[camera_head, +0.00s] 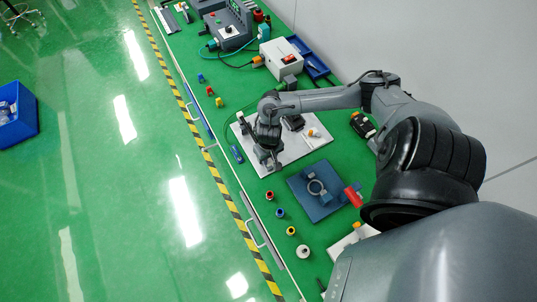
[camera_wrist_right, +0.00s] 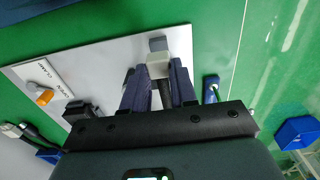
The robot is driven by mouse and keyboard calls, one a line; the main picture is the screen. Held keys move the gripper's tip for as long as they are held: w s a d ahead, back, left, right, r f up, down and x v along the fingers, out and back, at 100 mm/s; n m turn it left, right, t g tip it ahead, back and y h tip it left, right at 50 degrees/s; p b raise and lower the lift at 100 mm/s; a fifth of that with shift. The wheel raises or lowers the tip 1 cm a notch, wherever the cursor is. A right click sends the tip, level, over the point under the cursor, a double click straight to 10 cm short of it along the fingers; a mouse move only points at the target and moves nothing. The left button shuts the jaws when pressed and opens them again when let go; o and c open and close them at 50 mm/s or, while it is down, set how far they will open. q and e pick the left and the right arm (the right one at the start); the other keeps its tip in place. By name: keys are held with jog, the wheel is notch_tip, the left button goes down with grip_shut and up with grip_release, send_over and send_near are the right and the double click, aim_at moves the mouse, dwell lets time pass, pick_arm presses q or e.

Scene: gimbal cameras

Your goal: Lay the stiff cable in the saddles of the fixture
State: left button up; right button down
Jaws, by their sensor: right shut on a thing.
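The white fixture plate (camera_head: 318,143) lies on the green bench in the head view, and it also fills much of the wrist view (camera_wrist_right: 105,68). My right gripper (camera_head: 268,160) is low over the plate's near-left part. In the wrist view its dark blue fingers (camera_wrist_right: 160,82) are closed around a dark, rod-like piece (camera_wrist_right: 166,96), which looks like the stiff cable. A light grey block (camera_wrist_right: 158,64) stands on the plate just beyond the fingertips. The cable's full length and any contact with the saddles are hidden by my gripper. My left gripper is out of view.
A black block (camera_wrist_right: 78,110) and an orange knob (camera_wrist_right: 44,97) are on the plate. A small blue piece (camera_head: 237,154) lies beside it. A blue board with a ring (camera_head: 310,206), several small coloured pieces and a white box with a red switch (camera_head: 282,58) are nearby.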

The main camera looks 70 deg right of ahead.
jog(key=shift+f, duration=1.4)
jog(key=c, duration=0.8)
grip_release()
notch_tip(320, 180, up, 9)
jog(key=p, duration=0.3)
jog(key=shift+r, duration=0.2)
jog(key=shift+s+r, duration=0.1)
jog(key=shift+r, duration=0.6)
